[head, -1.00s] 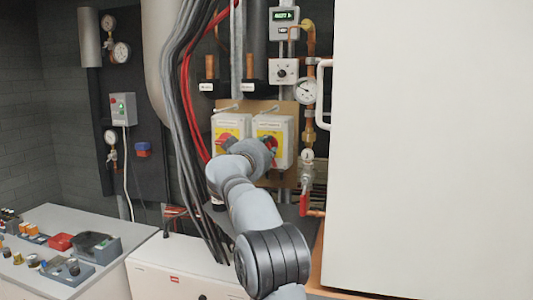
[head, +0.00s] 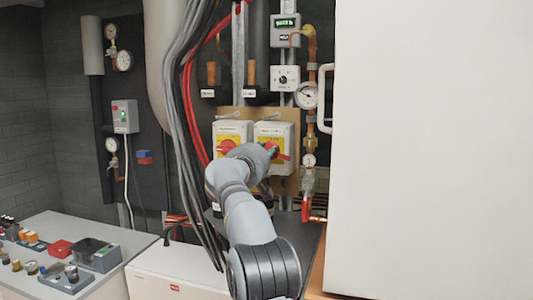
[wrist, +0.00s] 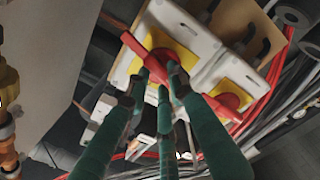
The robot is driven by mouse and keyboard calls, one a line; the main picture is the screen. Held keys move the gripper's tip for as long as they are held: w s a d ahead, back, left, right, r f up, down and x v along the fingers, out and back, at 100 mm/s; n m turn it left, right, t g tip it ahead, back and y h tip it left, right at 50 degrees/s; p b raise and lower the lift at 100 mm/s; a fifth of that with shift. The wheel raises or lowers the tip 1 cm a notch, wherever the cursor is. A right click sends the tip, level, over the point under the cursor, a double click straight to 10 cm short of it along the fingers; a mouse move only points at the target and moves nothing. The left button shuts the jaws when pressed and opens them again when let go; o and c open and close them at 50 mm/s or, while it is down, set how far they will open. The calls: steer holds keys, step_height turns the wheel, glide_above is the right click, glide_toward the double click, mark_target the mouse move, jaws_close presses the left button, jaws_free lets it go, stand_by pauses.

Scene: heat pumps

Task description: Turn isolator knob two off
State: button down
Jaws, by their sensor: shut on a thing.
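Two white isolator boxes with yellow plates stand side by side on a tan board. The right isolator box (head: 284,134) has a red knob (head: 284,156), partly hidden behind my gripper. In the wrist view, this red knob (wrist: 134,45) has a long handle lying diagonally across the yellow plate. My gripper (wrist: 163,72) has green fingers, shut on this knob. The left isolator box (head: 231,129) has its own red knob (head: 227,146), apart from my gripper; it also shows in the wrist view (wrist: 226,103). The box labels are too small to read.
Grey and red cables (head: 185,110) hang left of the boxes. A pressure gauge (head: 307,95) and copper pipes are to the right, beside a large white panel (head: 430,150) with a handle (head: 324,98). A grey bench (head: 110,262) with loose parts is at lower left.

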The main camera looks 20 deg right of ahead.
steer(key=shift+w+n, duration=0.1)
steer(key=shift+n, duration=1.5)
steer(key=c, duration=1.5)
jaws_free()
steer(key=shift+a, duration=0.1)
steer(key=v, duration=1.2)
steer(key=x, duration=1.2)
